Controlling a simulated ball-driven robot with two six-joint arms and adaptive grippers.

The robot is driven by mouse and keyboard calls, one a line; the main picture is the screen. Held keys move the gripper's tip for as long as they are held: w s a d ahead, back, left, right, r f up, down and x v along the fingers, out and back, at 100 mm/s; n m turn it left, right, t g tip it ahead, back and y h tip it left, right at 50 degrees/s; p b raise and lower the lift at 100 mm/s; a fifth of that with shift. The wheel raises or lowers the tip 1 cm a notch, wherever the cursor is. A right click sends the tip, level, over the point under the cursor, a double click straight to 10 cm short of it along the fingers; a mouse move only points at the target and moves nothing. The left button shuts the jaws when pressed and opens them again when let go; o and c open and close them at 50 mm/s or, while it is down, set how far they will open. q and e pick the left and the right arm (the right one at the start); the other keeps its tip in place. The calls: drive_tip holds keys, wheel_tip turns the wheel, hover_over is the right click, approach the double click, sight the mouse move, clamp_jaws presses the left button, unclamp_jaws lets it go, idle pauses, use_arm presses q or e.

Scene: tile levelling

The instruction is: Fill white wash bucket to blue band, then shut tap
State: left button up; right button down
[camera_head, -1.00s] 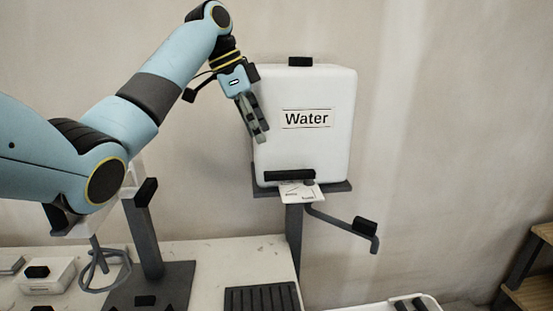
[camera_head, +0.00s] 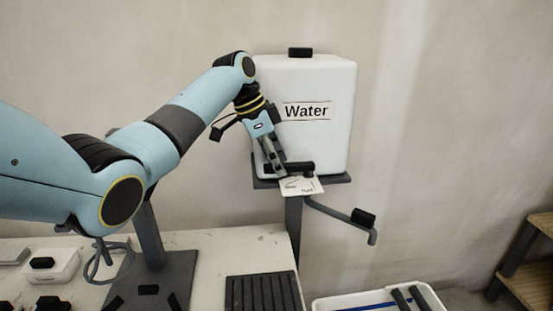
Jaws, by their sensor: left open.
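The white water tank (camera_head: 318,135), marked "Water", stands on a dark shelf on a post. A black bar (camera_head: 300,168), seemingly the tap handle, lies across the tank's lower front, above a small white label card (camera_head: 300,186). A grey spout pipe (camera_head: 335,214) with a black block slopes down to the right. The white wash bucket (camera_head: 322,303) is cut off by the bottom edge; a blue band (camera_head: 372,306) shows inside it. My left gripper (camera_head: 274,168) is open, its fingertips at the black bar's left end; whether they touch it is unclear. My right gripper is out of view.
Two dark bars (camera_head: 409,298) rest across the wash bucket. A black ribbed mat (camera_head: 262,292) lies on the white bench (camera_head: 215,262). A dark stand (camera_head: 150,240) and small white boxes (camera_head: 55,265) are at left. Wooden steps (camera_head: 525,262) stand at far right.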

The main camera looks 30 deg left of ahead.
use_arm(q)
clamp_jaws()
drive_tip(key=shift+w, duration=0.1)
idle(0.5)
